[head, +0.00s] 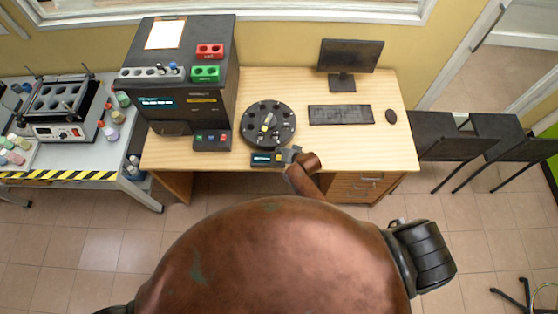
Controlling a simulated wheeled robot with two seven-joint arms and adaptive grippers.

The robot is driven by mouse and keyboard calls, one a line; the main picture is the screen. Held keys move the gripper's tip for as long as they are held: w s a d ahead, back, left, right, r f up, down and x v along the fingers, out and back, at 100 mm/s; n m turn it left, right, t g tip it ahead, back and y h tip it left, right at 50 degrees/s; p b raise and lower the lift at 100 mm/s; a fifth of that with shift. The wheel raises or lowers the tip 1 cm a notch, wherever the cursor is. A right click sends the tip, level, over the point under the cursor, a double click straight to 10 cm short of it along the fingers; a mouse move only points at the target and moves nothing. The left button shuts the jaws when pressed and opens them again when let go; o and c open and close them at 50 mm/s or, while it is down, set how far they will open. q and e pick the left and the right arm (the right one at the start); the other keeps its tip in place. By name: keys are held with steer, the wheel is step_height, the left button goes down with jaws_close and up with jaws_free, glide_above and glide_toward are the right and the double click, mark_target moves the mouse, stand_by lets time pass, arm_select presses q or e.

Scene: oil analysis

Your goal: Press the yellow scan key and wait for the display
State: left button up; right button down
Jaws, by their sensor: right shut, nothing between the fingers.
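A small dark device with a lit blue display (261,159) lies at the front edge of the wooden desk. My right gripper (279,156) is shut and empty, with its tips at the right end of this device. I cannot tell whether it touches the device. No yellow scan key can be made out; that end of the device is hidden by the gripper. The writing on the display is too small to read. My left gripper is not in view.
A black round carousel (268,126) holding a yellow-marked vial stands just behind the gripper. A dark analyser (190,75) and a button box (212,140) stand to the left. A monitor (345,62), keyboard (340,115) and mouse (391,116) are to the right. The desk's front right is clear.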

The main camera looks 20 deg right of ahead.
mark_target(280, 155)
step_height(280, 155, down, 4)
steer(key=shift+r+b, duration=0.25)
steer(key=shift+b, duration=0.75)
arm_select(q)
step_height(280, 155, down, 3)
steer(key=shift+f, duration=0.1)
arm_select(e)
steer(key=shift+f, duration=0.3)
steer(key=shift+f, duration=0.2)
steer(key=shift+f, duration=0.2)
arm_select(q)
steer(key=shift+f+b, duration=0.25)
steer(key=shift+b, duration=0.15)
arm_select(e)
steer(key=shift+f, duration=0.6)
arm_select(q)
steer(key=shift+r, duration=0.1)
arm_select(e)
steer(key=shift+r, duration=0.1)
stand_by(0.4)
arm_select(q)
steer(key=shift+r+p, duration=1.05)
steer(key=shift+p, duration=0.1)
arm_select(e)
steer(key=shift+r, duration=0.9)
